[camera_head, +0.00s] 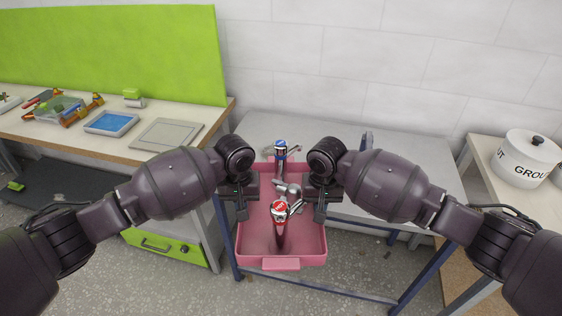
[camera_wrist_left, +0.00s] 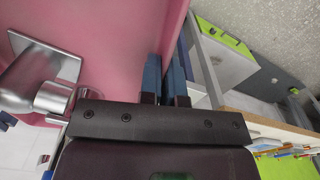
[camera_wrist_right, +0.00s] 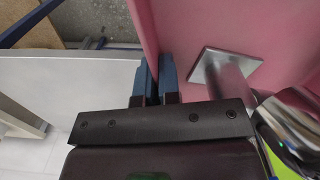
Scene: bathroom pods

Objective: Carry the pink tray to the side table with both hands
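The pink tray (camera_head: 299,246) is in front of me in the head view, overlapping the front edge of a grey table. A faucet with a red top (camera_head: 280,228) and one with a blue top (camera_head: 281,152) stand in it. My left gripper (camera_head: 241,208) has its fingers on both sides of the tray's left wall, which shows in the left wrist view (camera_wrist_left: 115,35). My right gripper (camera_head: 320,208) likewise clasps the right wall, seen in the right wrist view (camera_wrist_right: 190,30). I cannot tell whether the tray touches the grey table.
The grey table (camera_head: 410,185) with blue legs has bare room at its right. A wooden-topped table with a white pot (camera_head: 526,158) stands at the right. A long bench at the left holds a blue tray (camera_head: 110,122), a grey plate (camera_head: 166,134) and tools, before a green panel.

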